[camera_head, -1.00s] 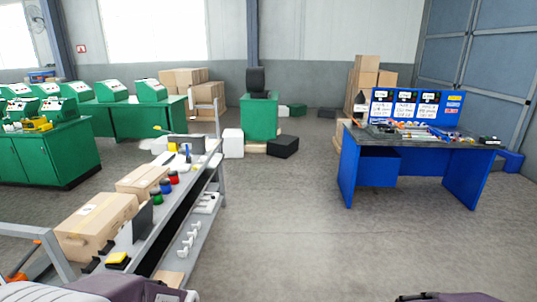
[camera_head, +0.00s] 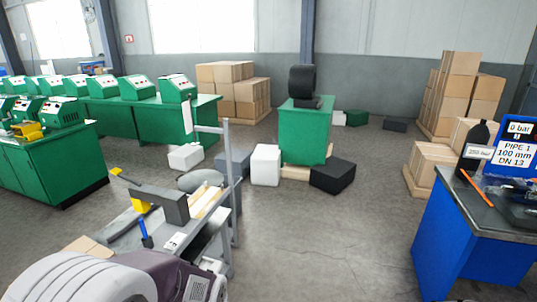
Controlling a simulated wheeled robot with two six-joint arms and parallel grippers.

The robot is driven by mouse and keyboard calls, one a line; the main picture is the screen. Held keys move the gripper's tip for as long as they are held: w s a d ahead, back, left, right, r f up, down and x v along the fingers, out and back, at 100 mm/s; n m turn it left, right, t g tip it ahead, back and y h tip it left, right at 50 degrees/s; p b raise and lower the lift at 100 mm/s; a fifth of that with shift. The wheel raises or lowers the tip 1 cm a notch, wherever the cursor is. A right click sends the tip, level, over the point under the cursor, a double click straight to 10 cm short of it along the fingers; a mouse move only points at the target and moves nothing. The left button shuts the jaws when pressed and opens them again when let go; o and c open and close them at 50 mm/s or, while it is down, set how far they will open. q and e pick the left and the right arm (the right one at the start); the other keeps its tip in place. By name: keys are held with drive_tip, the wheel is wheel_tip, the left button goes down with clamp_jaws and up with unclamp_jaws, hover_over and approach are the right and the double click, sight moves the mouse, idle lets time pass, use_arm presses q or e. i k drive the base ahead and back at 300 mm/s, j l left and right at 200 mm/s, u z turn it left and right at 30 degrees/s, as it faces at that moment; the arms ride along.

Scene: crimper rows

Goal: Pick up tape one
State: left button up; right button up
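I cannot make out any tape in the current head view. A grey workbench (camera_head: 175,241) stands at lower left, partly hidden behind my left arm. On it are a dark grey block-shaped tool (camera_head: 174,206) with yellow parts and a blue-handled tool (camera_head: 146,232). My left arm covers the near part of the bench, so anything lying there is hidden. No fingertips of either gripper are visible.
A blue table (camera_head: 458,250) with tools and a pipe sign stands at right. A green stand (camera_head: 304,136), white box (camera_head: 265,165) and black box (camera_head: 332,176) are ahead. Green machine benches (camera_head: 150,130) line the left. The middle floor is clear.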

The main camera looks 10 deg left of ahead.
sight(191, 200)
drive_tip(key=i+j, duration=0.1)
drive_tip(key=i, duration=0.55)
drive_tip(key=i+j, duration=0.1)
drive_tip(key=i, duration=0.55)
drive_tip(key=i+j+z, duration=0.1)
drive_tip(key=i, duration=0.6)
drive_tip(key=i+j+u, duration=0.45)
drive_tip(key=i+j, duration=0.3)
